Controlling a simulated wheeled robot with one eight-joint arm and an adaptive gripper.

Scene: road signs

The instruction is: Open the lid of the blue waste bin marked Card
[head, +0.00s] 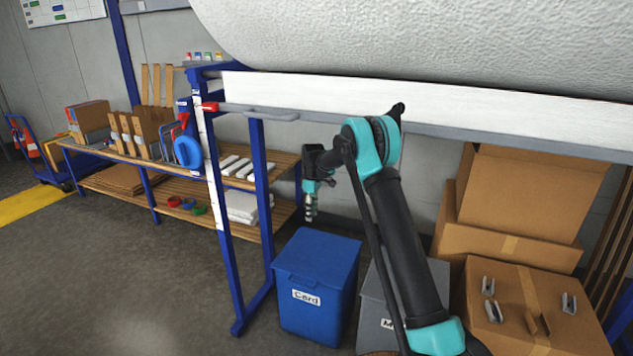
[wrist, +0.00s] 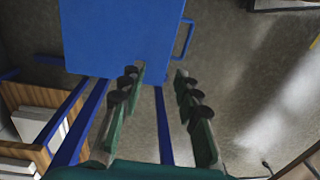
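The blue waste bin (head: 318,315) stands on the floor right of the blue frame, with a white Card label on its front. Its blue lid (head: 318,258) lies flat and closed on top. The lid also fills the upper left of the wrist view (wrist: 122,35), with a thin blue loop handle (wrist: 188,38) at its right edge. My gripper (head: 310,214) hangs above the bin's back left, fingers pointing down, apart from the lid. In the wrist view my gripper (wrist: 158,76) is open, with nothing between its two fingers. The lid's hinge side cannot be told.
A grey bin (head: 375,312) stands close on the right, partly behind my arm. A blue frame (head: 236,250) with a wooden shelf (head: 262,222) stands on the left. Cardboard boxes (head: 525,300) are at the right. A large white roll (head: 440,40) hangs above. Floor at the front left is clear.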

